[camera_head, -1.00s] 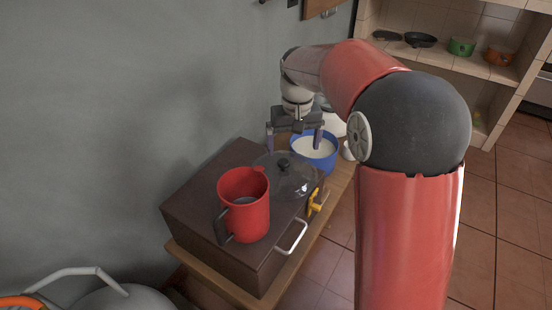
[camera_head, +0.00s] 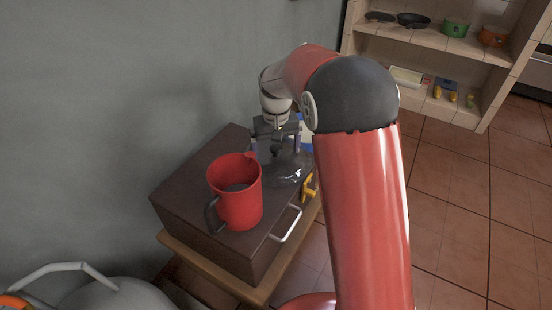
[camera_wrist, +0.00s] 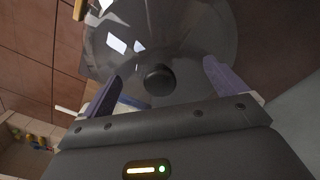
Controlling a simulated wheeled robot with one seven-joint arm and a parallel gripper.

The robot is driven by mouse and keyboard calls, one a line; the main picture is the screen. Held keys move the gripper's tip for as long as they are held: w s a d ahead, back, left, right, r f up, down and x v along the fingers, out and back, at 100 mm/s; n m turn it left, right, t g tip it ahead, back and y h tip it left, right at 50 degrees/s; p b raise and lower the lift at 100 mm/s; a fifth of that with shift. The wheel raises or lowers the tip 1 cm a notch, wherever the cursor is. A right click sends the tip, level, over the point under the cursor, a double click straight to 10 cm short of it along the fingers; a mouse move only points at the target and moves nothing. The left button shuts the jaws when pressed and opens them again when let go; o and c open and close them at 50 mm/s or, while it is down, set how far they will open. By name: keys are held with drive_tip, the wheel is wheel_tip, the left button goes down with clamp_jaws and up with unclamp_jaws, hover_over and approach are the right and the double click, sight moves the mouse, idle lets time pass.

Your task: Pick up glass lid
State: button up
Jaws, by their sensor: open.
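The glass lid (camera_head: 290,172) is clear with a dark round knob and lies on top of the dark brown box, behind and right of the red jug. My gripper (camera_head: 276,145) is open and points down over the lid. In the wrist view my gripper (camera_wrist: 165,80) has its two fingers apart on either side of the knob, with nothing held. Whether the fingers touch the lid cannot be told.
The red jug (camera_head: 238,195) stands on the dark brown box (camera_head: 185,190), close to the lid. A yellow item (camera_head: 309,187) and a light handle (camera_head: 287,224) are at the box's right side.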

drive_tip(key=shift+f, duration=0.1)
drive_tip(key=c, duration=2)
drive_tip(key=shift+s, duration=0.1)
drive_tip(key=shift+o, duration=0.2)
